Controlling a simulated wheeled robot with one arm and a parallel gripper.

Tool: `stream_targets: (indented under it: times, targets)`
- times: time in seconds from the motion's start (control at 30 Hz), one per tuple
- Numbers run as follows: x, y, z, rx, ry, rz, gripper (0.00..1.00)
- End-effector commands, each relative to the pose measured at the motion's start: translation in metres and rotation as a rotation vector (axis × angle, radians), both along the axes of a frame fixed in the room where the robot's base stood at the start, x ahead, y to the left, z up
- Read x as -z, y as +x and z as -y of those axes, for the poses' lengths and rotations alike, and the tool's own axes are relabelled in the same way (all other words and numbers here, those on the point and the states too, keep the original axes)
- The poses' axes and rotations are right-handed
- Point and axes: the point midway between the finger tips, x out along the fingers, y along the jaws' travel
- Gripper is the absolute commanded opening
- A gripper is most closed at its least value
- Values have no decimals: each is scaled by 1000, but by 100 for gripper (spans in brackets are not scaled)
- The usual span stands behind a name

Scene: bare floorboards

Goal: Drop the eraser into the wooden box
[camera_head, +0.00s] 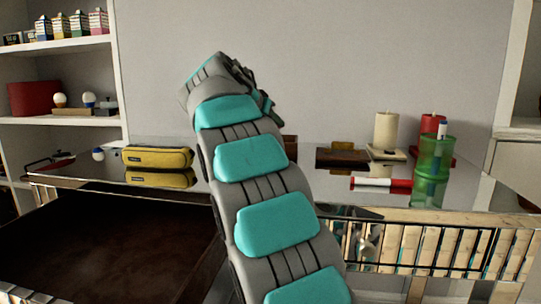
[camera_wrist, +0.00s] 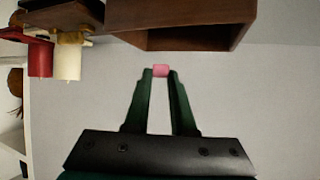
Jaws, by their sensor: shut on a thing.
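The pink eraser (camera_wrist: 161,70) is held between the fingertips of my gripper (camera_wrist: 161,73) in the wrist view. My gripper is shut on it. The wooden box (camera_wrist: 180,12) is reddish brown and fills the top middle of the wrist view, which looks upside down. The eraser shows just beside the box's edge in that picture, apart from it, against the grey wall. In the head view my raised arm hides the eraser and much of the table's middle. I cannot tell there which brown piece is the box.
A yellow pencil case (camera_head: 158,157) lies at the left of the glossy table. Dark brown wooden things (camera_head: 342,156), a cream candle (camera_head: 386,130), a red cylinder (camera_head: 430,123), a green cup (camera_head: 436,155) and a red-and-white marker (camera_head: 381,184) stand or lie at the right. Shelves flank the table.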

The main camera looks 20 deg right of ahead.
Motion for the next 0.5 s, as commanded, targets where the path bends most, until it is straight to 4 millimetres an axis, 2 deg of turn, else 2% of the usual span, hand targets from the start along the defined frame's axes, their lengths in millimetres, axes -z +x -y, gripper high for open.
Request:
stream_targets:
  times: [0.03,0.2,0.5]
  targets:
    - [10,0,0,0,0,-1,0]
    - [28,0,0,1,2,-6,0]
    - [30,0,0,0,1,-4,0]
